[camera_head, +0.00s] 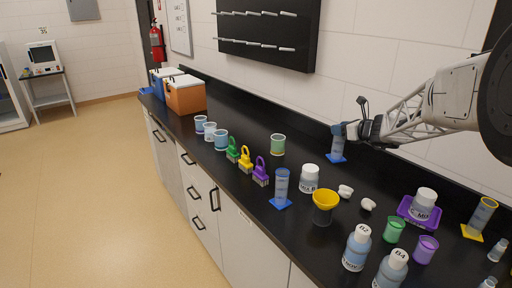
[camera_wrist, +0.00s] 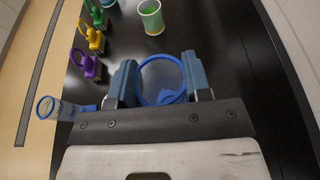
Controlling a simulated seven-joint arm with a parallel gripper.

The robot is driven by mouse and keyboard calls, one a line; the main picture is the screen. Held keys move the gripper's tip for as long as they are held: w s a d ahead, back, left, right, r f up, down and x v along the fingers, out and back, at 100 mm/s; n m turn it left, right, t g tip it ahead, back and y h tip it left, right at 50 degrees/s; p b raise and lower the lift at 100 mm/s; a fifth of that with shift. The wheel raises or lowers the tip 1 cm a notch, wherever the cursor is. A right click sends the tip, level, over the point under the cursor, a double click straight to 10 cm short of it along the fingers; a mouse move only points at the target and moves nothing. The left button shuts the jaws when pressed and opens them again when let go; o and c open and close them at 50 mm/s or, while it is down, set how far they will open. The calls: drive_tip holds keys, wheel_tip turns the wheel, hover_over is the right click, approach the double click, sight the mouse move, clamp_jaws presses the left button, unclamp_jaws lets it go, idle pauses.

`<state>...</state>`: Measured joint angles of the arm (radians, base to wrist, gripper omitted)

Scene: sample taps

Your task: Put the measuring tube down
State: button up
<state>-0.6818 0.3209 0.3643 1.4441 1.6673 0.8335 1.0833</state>
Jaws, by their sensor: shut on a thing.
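A clear measuring tube with a blue foot (camera_head: 337,149) stands upright near the back of the black counter. My gripper (camera_head: 343,131) is shut on its upper part. In the wrist view the tube's round blue rim (camera_wrist: 160,98) lies between the two fingers of my gripper (camera_wrist: 161,80). I cannot tell whether the foot touches the counter. A second blue-footed measuring tube (camera_head: 281,187) stands nearer the front edge and shows at the left of the wrist view (camera_wrist: 47,108). A third tube with a yellow foot (camera_head: 483,215) stands at the far right.
A green-banded beaker (camera_head: 278,145) stands left of the held tube. Green, yellow and purple handled items (camera_head: 246,160) line the front. Bare counter (camera_head: 305,150) surrounds the held tube.

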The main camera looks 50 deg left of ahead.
sight(337, 152)
drive_tip(key=shift+f, duration=2.6)
drive_tip(key=shift+f, duration=2.5)
drive_tip(key=o, duration=1.1)
drive_tip(key=shift+o, duration=0.2)
